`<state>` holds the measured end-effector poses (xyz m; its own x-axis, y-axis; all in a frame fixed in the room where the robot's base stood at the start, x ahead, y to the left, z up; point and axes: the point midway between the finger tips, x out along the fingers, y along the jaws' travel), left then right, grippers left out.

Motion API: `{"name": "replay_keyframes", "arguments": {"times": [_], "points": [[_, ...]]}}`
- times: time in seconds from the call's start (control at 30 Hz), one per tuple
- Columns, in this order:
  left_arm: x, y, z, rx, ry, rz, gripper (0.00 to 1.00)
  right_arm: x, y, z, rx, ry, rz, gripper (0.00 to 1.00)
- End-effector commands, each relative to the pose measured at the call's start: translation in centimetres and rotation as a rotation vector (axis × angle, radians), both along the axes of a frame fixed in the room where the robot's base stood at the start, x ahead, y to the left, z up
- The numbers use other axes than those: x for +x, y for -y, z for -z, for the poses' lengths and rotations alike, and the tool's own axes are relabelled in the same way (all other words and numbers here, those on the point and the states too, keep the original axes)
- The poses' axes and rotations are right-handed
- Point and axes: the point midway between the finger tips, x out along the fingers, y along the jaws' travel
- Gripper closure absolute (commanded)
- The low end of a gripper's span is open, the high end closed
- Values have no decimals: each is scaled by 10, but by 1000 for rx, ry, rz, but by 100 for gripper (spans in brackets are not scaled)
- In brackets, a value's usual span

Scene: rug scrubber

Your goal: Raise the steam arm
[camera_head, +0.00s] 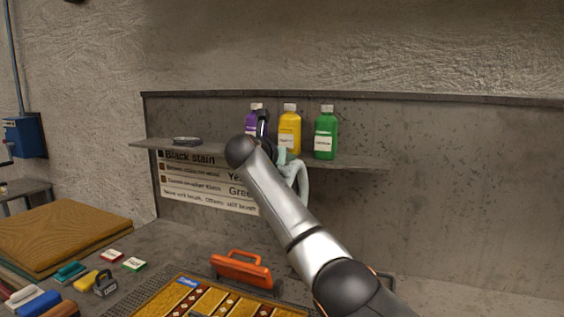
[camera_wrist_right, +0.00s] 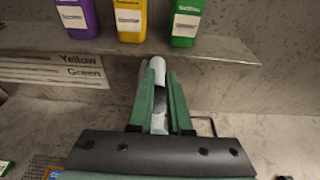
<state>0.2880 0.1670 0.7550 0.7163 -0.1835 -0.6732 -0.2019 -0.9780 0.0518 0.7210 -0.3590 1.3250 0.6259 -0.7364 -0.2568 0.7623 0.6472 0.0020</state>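A pale grey curved tube, which looks like the steam arm (camera_head: 302,183), shows below the shelf, partly hidden behind my right arm. It also shows in the right wrist view (camera_wrist_right: 157,67) as a light rod between the green fingers. My right gripper (camera_head: 283,158) is at the upper part of this tube, just in front of the shelf edge. In the wrist view its fingers (camera_wrist_right: 161,85) stand close together with the tube between them, and appear shut on it. The tube's lower end is hidden. My left gripper is not in view.
A wall shelf (camera_head: 355,164) holds purple, yellow (camera_head: 290,133) and green (camera_head: 325,138) bottles close to my right gripper. Below are a stain sign (camera_head: 205,190), an orange-handled tool (camera_head: 241,270), a patterned rug (camera_head: 205,300), several brushes and a folded brown rug stack (camera_head: 60,235).

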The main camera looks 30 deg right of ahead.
Motion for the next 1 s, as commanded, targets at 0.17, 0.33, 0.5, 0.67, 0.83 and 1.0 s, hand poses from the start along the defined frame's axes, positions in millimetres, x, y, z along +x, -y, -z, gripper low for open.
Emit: {"name": "replay_keyframes", "arguments": {"times": [0.17,0.33,0.5,0.67,0.83,1.0], "points": [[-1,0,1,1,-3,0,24,1,-3,3,3,-4,-3,61],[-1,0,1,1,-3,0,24,1,-3,4,4,-6,-2,42],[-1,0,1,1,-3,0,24,1,-3,4,4,-6,-3,24],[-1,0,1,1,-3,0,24,1,-3,4,5,-7,-3,24],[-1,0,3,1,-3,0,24,-1,-6,4,5,-5,-3,24],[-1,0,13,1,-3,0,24,-13,-21,1,4,-3,-5,24]]}}
